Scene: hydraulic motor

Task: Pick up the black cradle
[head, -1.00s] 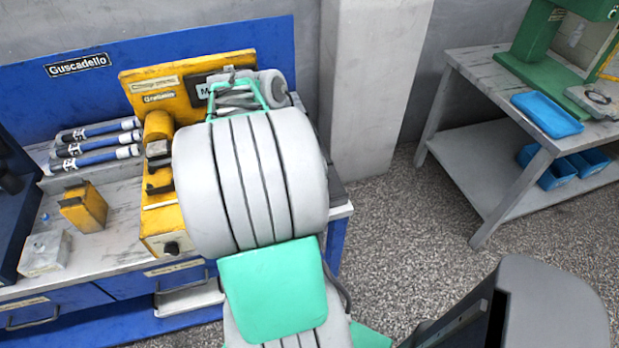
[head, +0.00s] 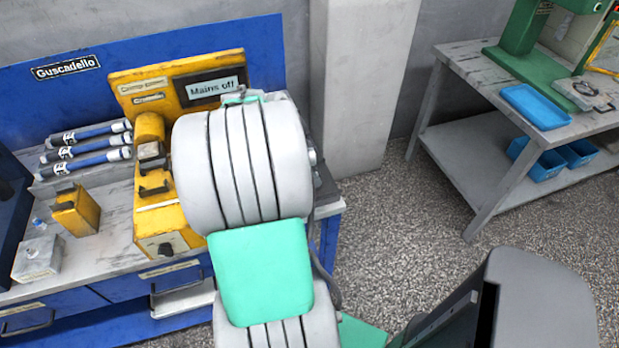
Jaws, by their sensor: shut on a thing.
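My gripper is hidden behind the large grey joint of my arm, so its fingers and anything in them do not show. The arm reaches over the right part of the blue workbench (head: 210,262). Two dark bracket-like pieces sit on the yellow unit (head: 160,222) left of my arm: an upper one (head: 151,152) and a lower one (head: 154,187). I cannot tell whether either is the black cradle. No other piece clearly shows as the cradle.
A yellow panel with a "Mains off" display (head: 215,87) stands behind my arm. Several blue cylinders (head: 88,150), a yellow block (head: 75,210) and a grey block (head: 37,258) lie left. A grey table (head: 450,70) with a blue tray (head: 535,105) stands right, across open floor.

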